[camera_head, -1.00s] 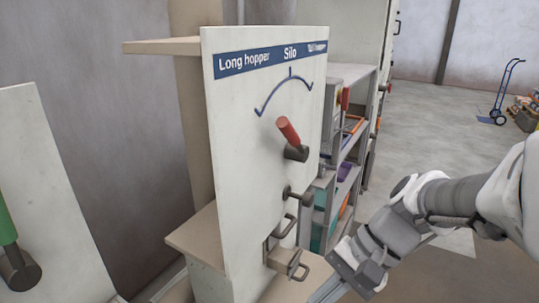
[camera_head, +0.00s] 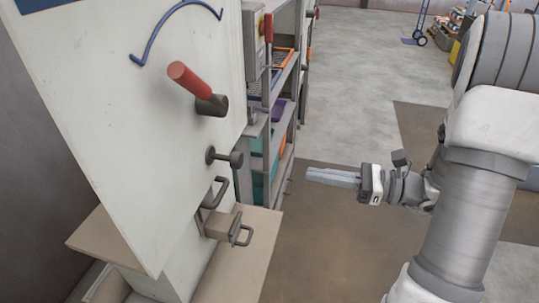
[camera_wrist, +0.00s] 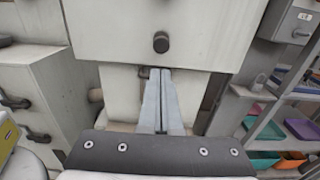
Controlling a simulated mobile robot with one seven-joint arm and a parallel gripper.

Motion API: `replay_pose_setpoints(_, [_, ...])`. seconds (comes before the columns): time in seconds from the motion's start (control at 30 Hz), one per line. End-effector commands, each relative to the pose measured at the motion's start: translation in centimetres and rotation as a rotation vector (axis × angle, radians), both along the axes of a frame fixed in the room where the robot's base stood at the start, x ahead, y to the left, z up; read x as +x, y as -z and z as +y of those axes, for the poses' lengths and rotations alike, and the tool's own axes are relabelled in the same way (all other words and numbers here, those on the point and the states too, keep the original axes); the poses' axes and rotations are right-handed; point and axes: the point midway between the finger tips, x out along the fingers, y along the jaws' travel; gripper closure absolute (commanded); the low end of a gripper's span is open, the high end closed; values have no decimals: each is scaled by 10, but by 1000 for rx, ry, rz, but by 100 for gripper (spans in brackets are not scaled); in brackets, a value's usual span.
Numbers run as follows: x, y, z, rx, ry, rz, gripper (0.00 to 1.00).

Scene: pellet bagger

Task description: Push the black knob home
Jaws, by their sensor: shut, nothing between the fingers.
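The black knob (camera_head: 236,159) stands out from the pale panel (camera_head: 120,130) on a short stem with a round base, below the red-handled lever. In the wrist view its round dark head (camera_wrist: 161,42) faces me near the top middle. My gripper (camera_head: 309,175) is shut and empty. It points left toward the panel, to the right of the knob and apart from it. In the wrist view the closed fingertips (camera_wrist: 161,72) lie just below the knob in the picture. The fingers hide part of what is under the panel's lower edge.
The red lever (camera_head: 190,80) sticks out above the knob. A dark handle (camera_head: 217,192) and a box with a handle (camera_head: 222,225) project below it, over a beige ledge (camera_head: 245,265). Shelves (camera_head: 290,85) stand behind the panel. The floor right of the panel is open.

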Motion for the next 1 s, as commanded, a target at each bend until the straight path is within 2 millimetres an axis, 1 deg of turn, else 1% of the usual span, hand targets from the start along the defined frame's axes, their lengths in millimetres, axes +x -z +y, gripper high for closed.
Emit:
replay_pose_setpoints(0.07, [2, 1, 1, 9, 6, 3, 100])
replay_pose_setpoints(0.13, [4, 0, 6, 10, 6, 3, 100])
replay_pose_setpoints(0.23, [8, 0, 20, 10, 3, 3, 100])
replay_pose_setpoints(0.5, [27, 0, 75, 9, 0, 3, 100])
replay_pose_setpoints(0.7, [40, 1, 109, 7, 2, 3, 100])
replay_pose_setpoints(0.83, [45, 0, 123, 7, 3, 3, 100])
replay_pose_setpoints(1.0, [48, 1, 130, 7, 6, 3, 100])
